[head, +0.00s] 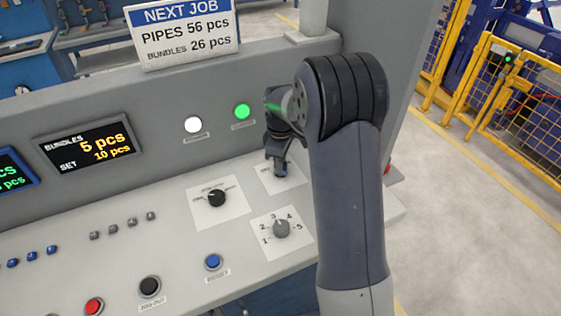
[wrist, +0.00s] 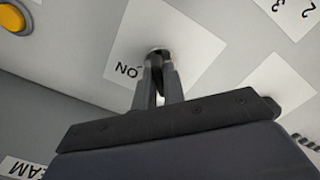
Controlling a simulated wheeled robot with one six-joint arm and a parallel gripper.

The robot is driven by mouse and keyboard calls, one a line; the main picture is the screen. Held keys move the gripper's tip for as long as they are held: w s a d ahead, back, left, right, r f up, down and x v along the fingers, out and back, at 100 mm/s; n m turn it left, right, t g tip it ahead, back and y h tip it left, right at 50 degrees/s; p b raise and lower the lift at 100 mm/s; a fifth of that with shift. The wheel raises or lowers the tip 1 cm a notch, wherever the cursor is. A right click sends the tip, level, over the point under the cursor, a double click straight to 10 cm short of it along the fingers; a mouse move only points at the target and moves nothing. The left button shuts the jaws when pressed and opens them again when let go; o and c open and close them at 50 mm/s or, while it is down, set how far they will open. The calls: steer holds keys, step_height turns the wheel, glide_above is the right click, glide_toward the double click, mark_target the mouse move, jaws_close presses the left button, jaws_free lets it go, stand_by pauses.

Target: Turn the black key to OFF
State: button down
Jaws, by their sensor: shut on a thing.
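My gripper (head: 279,169) reaches down onto a white label plate (head: 291,183) at the back right of the console. In the wrist view the two fingers (wrist: 158,62) are shut close together at a small round mount on the plate (wrist: 192,42). The black key is between the fingertips and almost wholly hidden by them; I cannot tell its angle. The letters ON show on the plate beside the fingers in the wrist view. No OFF mark is visible.
A black rotary knob (head: 216,197) on its own plate and a grey numbered dial (head: 281,228) stand close to the gripper. A blue button (head: 213,262), a black button (head: 149,287) and a red button (head: 94,306) lie nearer the front. A green lamp (head: 242,111) is lit on the panel behind.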

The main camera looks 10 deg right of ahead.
steer(key=c, duration=1.5)
jaws_free()
step_height(320, 180, up, 11)
steer(key=shift+b, duration=0.45)
steer(key=shift+f, duration=0.15)
step_height(320, 180, down, 11)
steer(key=shift+r+p, duration=0.1)
steer(key=shift+p, duration=0.4)
steer(key=shift+r, duration=0.15)
